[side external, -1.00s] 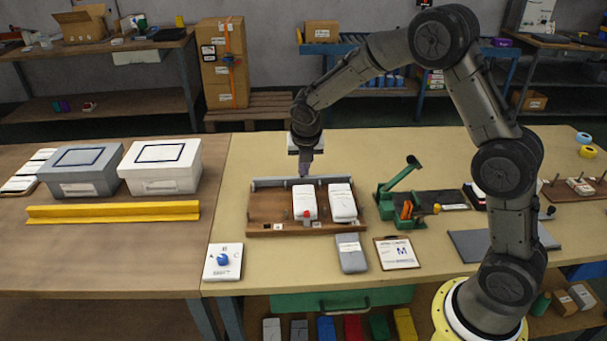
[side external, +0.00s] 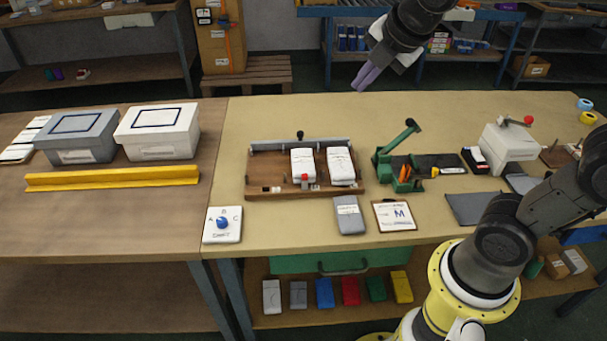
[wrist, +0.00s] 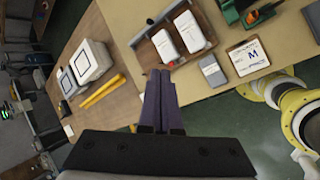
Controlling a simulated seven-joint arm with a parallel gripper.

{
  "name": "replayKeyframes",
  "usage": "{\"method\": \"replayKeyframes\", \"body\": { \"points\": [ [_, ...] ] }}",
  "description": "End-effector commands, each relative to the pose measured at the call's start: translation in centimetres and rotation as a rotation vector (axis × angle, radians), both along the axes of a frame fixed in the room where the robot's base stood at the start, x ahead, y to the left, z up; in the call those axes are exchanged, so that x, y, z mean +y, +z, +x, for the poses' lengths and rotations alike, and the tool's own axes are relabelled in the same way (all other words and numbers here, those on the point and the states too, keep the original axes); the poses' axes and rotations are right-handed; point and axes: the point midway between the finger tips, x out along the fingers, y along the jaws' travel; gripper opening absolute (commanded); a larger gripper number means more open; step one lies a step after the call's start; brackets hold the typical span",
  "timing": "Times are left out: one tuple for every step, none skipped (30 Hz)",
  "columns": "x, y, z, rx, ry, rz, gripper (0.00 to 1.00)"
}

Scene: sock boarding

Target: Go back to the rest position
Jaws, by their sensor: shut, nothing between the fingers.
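My gripper (side external: 366,77) is raised high above the back edge of the table in the side view, apart from everything. Its two fingers are together with nothing between them. In the wrist view the shut fingers (wrist: 159,85) point toward the table. The wooden tray (side external: 255,180) lies on the tan table with two white packs side by side in it, the left pack (side external: 302,161) and the right pack (side external: 341,163). A red knob (side external: 304,177) shows at the left pack's front end.
A green tool (side external: 400,150) stands right of the tray. A white box-shaped device (side external: 510,142) is farther right. A grey pack (side external: 349,216) and a card marked M (side external: 395,215) lie in front. Two lidded boxes and a yellow rail (side external: 112,179) are at the left. The air around the gripper is clear.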

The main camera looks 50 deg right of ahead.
Motion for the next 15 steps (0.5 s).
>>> {"method": "replayKeyframes", "body": {
  "points": [
    [0.3,0.3,-2.3,-0.039,-0.095,0.08,0.0],
    [0.5,0.3,-3.5,-0.055,-0.158,0.132,0.0],
    [0.8,0.1,-5.1,-0.074,-0.243,0.203,0.0],
    [1.0,-0.1,-6.1,-0.087,-0.305,0.256,0.0],
    [1.2,-0.3,-7.1,-0.1,-0.367,0.309,0.0],
    [1.4,-0.7,-8.4,-0.112,-0.45,0.378,0.0],
    [1.6,-1.0,-9.3,-0.118,-0.512,0.429,0.0],
    [1.8,-1.4,-10.2,-0.123,-0.575,0.478,0.0],
    [2.1,-2.0,-11.2,-0.127,-0.659,0.544,0.0],
    [2.3,-2.4,-11.9,-0.129,-0.722,0.592,0.0],
    [2.5,-2.9,-12.6,-0.129,-0.787,0.64,0.0],
    [2.7,-3.5,-13.4,-0.124,-0.871,0.697,0.0],
    [2.9,-4.0,-13.9,-0.118,-0.934,0.737,0.0],
    [3.1,-4.4,-14.3,-0.112,-0.995,0.772,0.0],
    [3.3,-5.1,-14.8,-0.099,-1.073,0.812,0.0]
  ]
}}
